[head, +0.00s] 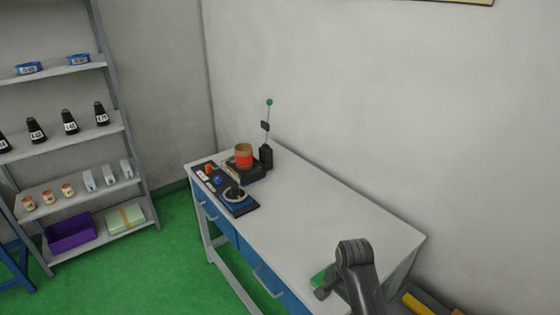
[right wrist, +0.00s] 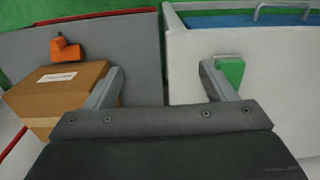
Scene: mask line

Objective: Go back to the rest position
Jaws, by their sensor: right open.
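My right gripper (right wrist: 162,72) shows in the right wrist view with its two grey fingers spread wide and nothing between them. It is over the gap between a grey surface on the left and the white workbench (right wrist: 270,95) on the right. A small green item (right wrist: 230,70) lies by the right finger; I cannot tell whether they touch. In the head view my right arm rises at the bottom right, by the near end of the workbench (head: 340,225). My left gripper is not in view.
A cardboard box (right wrist: 62,92) and an orange object (right wrist: 65,50) sit left of the right gripper. On the workbench's far end are a control panel (head: 240,209), a brown-and-red cylinder (head: 244,160) and a green-tipped post (head: 269,102). Stocked shelves (head: 75,130) stand left. The bench middle is clear.

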